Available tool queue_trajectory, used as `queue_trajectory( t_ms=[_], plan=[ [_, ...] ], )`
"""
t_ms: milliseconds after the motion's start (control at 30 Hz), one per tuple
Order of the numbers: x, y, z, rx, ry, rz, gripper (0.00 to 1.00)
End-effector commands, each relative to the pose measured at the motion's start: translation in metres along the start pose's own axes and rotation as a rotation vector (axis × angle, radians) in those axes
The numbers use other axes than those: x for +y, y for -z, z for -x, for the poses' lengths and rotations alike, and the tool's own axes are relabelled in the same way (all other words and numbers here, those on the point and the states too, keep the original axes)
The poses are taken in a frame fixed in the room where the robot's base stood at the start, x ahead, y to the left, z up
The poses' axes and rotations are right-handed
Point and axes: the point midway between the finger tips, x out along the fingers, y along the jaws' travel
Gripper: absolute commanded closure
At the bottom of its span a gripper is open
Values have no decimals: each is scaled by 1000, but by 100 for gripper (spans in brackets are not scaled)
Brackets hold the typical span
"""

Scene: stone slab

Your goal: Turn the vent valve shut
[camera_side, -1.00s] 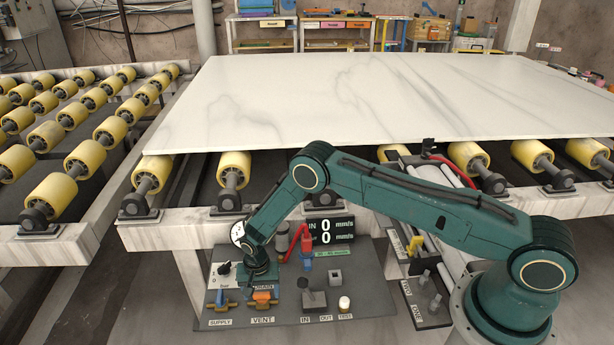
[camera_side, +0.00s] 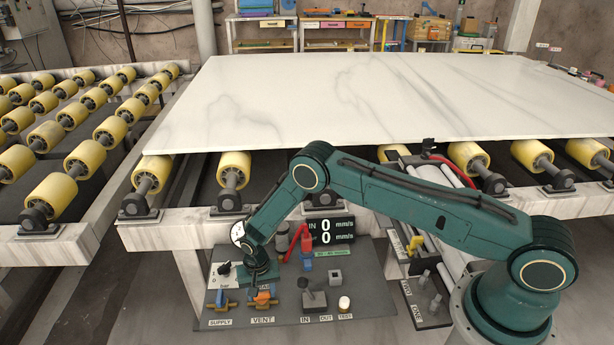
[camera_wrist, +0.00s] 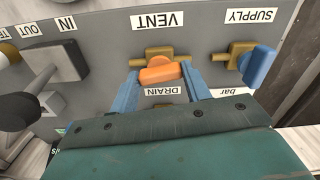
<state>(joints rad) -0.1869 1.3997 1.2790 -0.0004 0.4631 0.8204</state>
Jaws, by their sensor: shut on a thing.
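The vent valve has an orange handle (camera_wrist: 159,73) on a brass body (camera_wrist: 163,53), below the VENT label (camera_wrist: 157,20). In the wrist view the handle lies mostly crosswise, slightly tilted. My gripper (camera_wrist: 160,84) is shut on it, with one blue finger on each side. In the side view my gripper (camera_side: 262,292) reaches down to the panel (camera_side: 360,290) and partly covers the orange handle (camera_side: 263,299) and the DRAIN label.
The supply valve (camera_wrist: 257,66) with a blue handle is close beside the vent valve. On the other side are the IN lever (camera_wrist: 62,62) and a dark knob (camera_wrist: 18,112). A marble slab (camera_side: 350,100) lies on rollers behind the panel. The display (camera_side: 331,231) reads 0 and 0.

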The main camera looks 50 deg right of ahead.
Motion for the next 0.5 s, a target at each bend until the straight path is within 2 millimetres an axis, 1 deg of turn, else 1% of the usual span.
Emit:
queue_trajectory(
  t_ms=[500],
  plan=[
    [0,0,0,1,0,450,76]
  ],
)
